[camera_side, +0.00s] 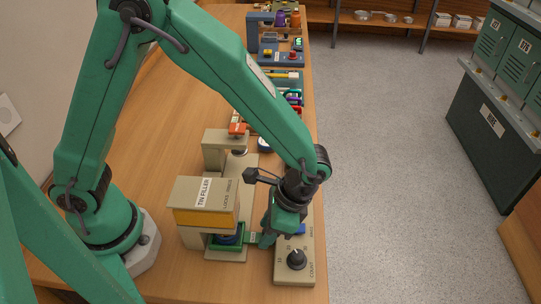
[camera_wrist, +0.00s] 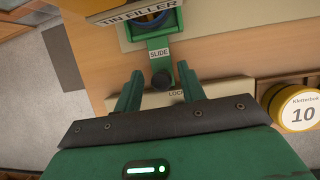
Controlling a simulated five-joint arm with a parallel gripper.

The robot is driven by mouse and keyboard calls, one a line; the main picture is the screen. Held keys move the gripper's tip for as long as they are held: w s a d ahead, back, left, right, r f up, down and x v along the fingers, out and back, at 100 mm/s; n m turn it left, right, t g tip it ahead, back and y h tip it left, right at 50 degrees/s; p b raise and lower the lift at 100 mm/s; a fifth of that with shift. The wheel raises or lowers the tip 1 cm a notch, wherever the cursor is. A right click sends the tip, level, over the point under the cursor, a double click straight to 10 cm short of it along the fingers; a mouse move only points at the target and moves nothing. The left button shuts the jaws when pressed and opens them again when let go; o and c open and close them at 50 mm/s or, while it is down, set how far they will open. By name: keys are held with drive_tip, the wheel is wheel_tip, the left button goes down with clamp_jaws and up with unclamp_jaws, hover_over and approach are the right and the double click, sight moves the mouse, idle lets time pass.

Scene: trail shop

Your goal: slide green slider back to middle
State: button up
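The green slider (camera_side: 229,247) sits low at the front of the tin filler (camera_side: 205,205), with something blue inside its green frame. My gripper (camera_wrist: 159,72) is open, one green finger on each side of the knob, with a gap showing on both sides. In the side view my gripper (camera_side: 266,239) is low at the slider's right end. The exact height of the fingers against the knob cannot be told.
A beige control box with a black dial (camera_side: 296,259) and a blue button (camera_side: 300,229) stands close right of my gripper. A yellow round tin (camera_wrist: 295,106) marked 10 is at the wrist view's right.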

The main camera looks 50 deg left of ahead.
drive_tip(key=shift+r, duration=2.75)
drive_tip(key=shift+a+r, duration=0.1)
drive_tip(key=shift+w+a+r, duration=0.2)
drive_tip(key=shift+a+r, duration=0.1)
drive_tip(key=shift+r, duration=0.15)
drive_tip(key=s+a+r+n+t+h, duration=0.3)
drive_tip(key=a+r+n+t, duration=0.5)
drive_tip(key=a+r, duration=0.7)
drive_tip(key=a, duration=0.2)
drive_tip(key=shift+a+r, duration=0.2)
drive_tip(key=shift+a, duration=0.15)
drive_tip(key=shift+o, duration=0.3)
drive_tip(key=shift+s+a+r+n+t, duration=0.25)
drive_tip(key=shift+s+a+n+t, duration=0.2)
drive_tip(key=shift+a+t, duration=0.15)
